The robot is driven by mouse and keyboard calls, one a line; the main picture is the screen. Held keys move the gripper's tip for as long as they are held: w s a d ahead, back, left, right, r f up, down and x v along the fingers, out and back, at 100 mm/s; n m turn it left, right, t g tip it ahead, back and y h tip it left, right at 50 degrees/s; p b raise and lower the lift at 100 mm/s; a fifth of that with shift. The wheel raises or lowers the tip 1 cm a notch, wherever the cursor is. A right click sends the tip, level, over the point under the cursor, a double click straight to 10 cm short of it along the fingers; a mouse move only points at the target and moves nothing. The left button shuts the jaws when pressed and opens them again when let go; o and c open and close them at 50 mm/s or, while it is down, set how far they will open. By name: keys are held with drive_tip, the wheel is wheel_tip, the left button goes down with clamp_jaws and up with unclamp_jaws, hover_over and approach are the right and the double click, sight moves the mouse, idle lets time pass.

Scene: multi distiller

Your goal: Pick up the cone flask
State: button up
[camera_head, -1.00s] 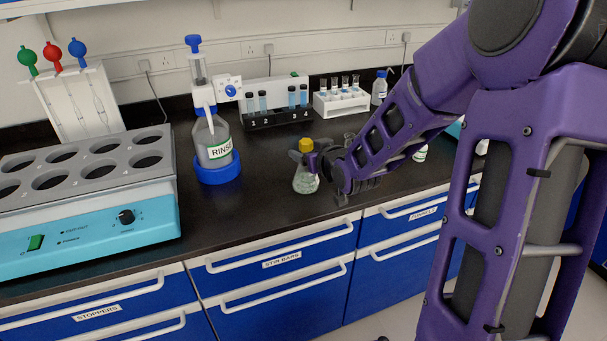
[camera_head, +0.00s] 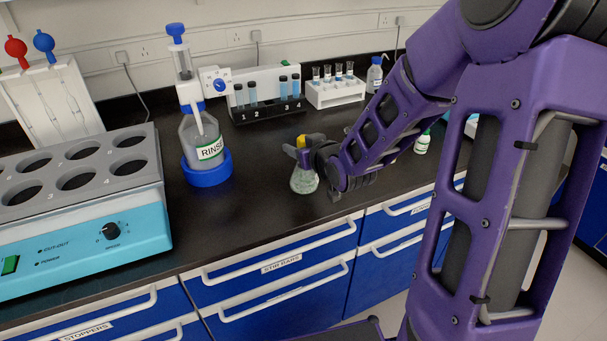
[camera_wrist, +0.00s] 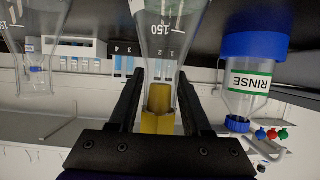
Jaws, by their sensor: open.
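The cone flask (camera_head: 304,181) is clear glass and stands upright on the black bench, with a yellow stopper (camera_head: 301,141) in its neck. My gripper (camera_head: 301,155) reaches it from the right and hides part of its neck and stopper. In the wrist view, which is upside down, the flask (camera_wrist: 172,35) is in the middle and its stopper (camera_wrist: 158,106) and neck lie between the two open black fingers (camera_wrist: 160,100). A gap shows on both sides of the stopper, wider on the right.
A second glass flask (camera_wrist: 36,50) shows at the left of the wrist view; in the head view my arm covers that area. The RINSE bottle (camera_head: 203,140), a numbered vial rack (camera_head: 265,115) and a white rack (camera_head: 335,95) stand behind. A blue-grey heating block (camera_head: 85,225) is at left.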

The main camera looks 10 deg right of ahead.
clamp_jaws()
idle(1.1)
